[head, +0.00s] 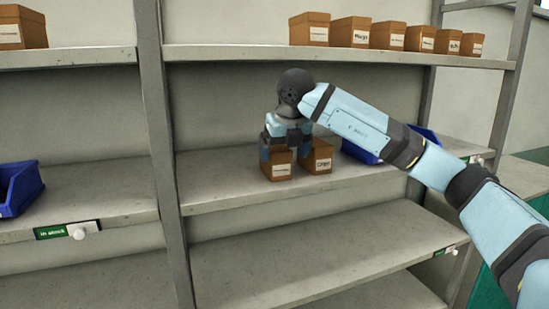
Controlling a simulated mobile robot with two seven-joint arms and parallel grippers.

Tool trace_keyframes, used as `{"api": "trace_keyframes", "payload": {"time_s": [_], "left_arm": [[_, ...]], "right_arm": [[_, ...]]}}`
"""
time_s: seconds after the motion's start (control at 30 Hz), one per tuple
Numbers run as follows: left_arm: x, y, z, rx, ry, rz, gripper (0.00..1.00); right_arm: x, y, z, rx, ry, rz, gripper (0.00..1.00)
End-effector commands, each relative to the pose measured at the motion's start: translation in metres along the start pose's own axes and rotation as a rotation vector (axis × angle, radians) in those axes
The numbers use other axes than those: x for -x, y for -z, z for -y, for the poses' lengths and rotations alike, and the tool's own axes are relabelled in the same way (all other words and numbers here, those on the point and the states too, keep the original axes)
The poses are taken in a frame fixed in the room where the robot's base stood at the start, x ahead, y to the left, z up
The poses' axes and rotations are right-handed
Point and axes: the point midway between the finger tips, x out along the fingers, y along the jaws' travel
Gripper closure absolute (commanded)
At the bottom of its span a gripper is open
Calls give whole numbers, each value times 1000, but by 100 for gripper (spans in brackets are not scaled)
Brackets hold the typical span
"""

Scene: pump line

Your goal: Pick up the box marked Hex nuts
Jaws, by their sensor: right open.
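Two brown boxes stand side by side on the middle shelf: a left box (273,169) and a right box (318,158). Each has a white label on its front, too small to read for certain, so I cannot tell which is marked Hex nuts. My right gripper (281,155) points down at the left box from above. It is open, with a finger at the box's left side and the other near its right side. It hides the top of this box; I cannot tell whether the fingers touch it. My left gripper is not in view.
Several labelled brown boxes (347,31) line the upper shelf (240,53). A blue bin (360,153) stands behind my right arm, another blue bin (20,188) far left. A grey upright (160,120) divides the shelves. The middle shelf (215,187) is clear left of the boxes; the lower shelf (300,265) looks empty.

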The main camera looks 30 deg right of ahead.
Motion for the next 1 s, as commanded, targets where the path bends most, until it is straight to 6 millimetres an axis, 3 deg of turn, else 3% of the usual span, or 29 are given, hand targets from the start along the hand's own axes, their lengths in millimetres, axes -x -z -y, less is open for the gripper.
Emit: {"api": "trace_keyframes", "payload": {"time_s": [0.27, 0.53, 0.7, 1.0], "left_arm": [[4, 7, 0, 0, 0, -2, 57], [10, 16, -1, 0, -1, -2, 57], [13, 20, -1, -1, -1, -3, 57], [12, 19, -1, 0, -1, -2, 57]], "right_arm": [[-8, -22, -1, 0, -2, -1, 6], [-24, -62, -2, 2, -3, 0, 6], [-36, -60, -1, 3, -2, 0, 6], [-37, -59, -1, 3, -3, 0, 6]]}}
